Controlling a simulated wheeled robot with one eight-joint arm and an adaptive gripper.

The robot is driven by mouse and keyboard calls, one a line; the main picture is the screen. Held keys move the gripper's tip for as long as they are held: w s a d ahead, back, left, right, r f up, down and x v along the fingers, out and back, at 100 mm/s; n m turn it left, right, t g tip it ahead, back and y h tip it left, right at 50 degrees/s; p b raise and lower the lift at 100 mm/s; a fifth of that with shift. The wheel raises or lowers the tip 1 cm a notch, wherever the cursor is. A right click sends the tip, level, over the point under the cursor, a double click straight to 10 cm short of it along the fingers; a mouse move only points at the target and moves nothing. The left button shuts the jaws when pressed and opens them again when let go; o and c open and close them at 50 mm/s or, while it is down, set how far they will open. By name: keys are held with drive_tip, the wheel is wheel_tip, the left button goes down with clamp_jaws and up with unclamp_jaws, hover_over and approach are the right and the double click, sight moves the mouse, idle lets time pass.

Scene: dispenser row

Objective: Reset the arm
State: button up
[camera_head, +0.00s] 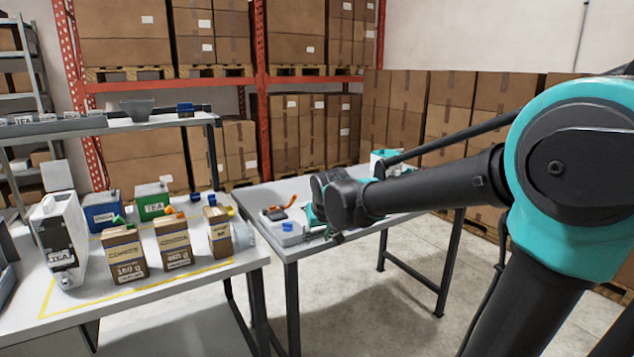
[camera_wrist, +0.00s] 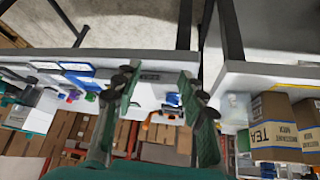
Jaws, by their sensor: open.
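My arm reaches in from the right of the head view, out over the smaller right-hand table (camera_head: 345,193). My gripper (camera_head: 315,213) is at its far end, partly hidden behind my own wrist. The wrist view, which is turned over, shows my gripper (camera_wrist: 158,88) with its two green fingers wide apart. Nothing is held between them.
The left table (camera_head: 190,283) carries several brown cartons (camera_head: 124,253), a white tea container (camera_head: 62,240), a blue bin (camera_head: 101,211) and a green bin (camera_head: 152,202). A teal-and-white item (camera_head: 385,161) stands at the right table's back. Stacked boxes (camera_head: 425,110) line the wall. Floor between tables is clear.

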drive_tip(key=s+d+f+m+g, duration=0.1)
drive_tip(key=s+d+f, duration=0.7)
drive_tip(key=s+d, duration=0.1)
drive_tip(key=s+d+f+m+g+h, duration=0.1)
drive_tip(key=s+d+f+m, duration=0.1)
drive_tip(key=s+d+f, duration=0.6)
drive_tip(key=s+d, duration=0.2)
drive_tip(key=s, duration=0.2)
drive_tip(key=shift+s+f, duration=0.15)
drive_tip(key=shift+s, duration=0.05)
drive_tip(key=shift+d, duration=0.1)
drive_tip(key=shift+c, duration=0.3)
drive_tip(key=shift+c, duration=0.6)
